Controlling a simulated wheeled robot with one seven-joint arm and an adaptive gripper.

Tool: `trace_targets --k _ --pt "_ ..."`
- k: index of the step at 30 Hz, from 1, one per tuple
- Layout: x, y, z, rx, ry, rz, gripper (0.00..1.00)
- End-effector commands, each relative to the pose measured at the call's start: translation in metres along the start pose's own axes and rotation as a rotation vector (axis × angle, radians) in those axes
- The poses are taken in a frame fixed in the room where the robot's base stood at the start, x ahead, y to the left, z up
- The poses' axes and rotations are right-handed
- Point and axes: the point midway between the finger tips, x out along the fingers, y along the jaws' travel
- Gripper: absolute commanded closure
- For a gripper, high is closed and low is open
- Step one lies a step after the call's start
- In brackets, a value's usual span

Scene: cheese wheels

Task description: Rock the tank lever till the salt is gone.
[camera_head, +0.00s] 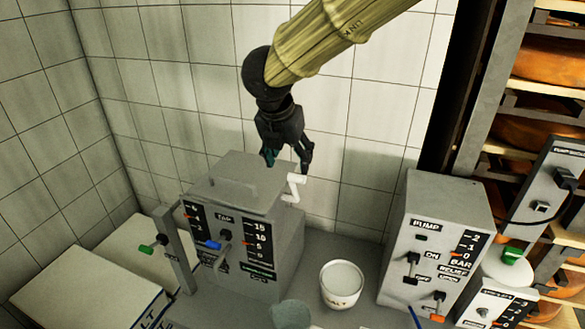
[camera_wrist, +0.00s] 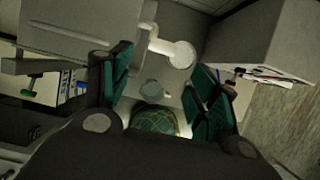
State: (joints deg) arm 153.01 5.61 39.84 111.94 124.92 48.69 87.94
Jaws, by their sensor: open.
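A grey tank box (camera_head: 222,186) with a "TAP" label and number scales stands against the tiled wall. A white crank-shaped lever (camera_head: 294,188) sticks out of its right side. It also shows in the wrist view (camera_wrist: 176,52), ahead of my fingers. My gripper (camera_head: 288,167) is open and empty, pointing down just above and behind the lever; I cannot tell whether it touches. In the wrist view, the dark green finger pads (camera_wrist: 163,92) stand wide apart. No salt can be made out.
A white cup (camera_head: 341,302) stands right of the tank, with a green-grey round thing (camera_head: 291,314) near it. A grey pump box (camera_head: 437,205) is further right, beside cheese shelves (camera_head: 540,95). Pale lidded bins (camera_head: 85,290) and a green-knobbed post (camera_head: 178,258) are at left.

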Motion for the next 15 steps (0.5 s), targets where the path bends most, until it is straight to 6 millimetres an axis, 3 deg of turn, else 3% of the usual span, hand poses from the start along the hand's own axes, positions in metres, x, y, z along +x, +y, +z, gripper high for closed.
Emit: trace_targets --k 6,15 --pt "-0.027 0.001 -0.001 -0.001 0.0 -0.001 0.39" --pt "-0.036 0.001 -0.002 -0.001 0.001 -0.002 0.39"
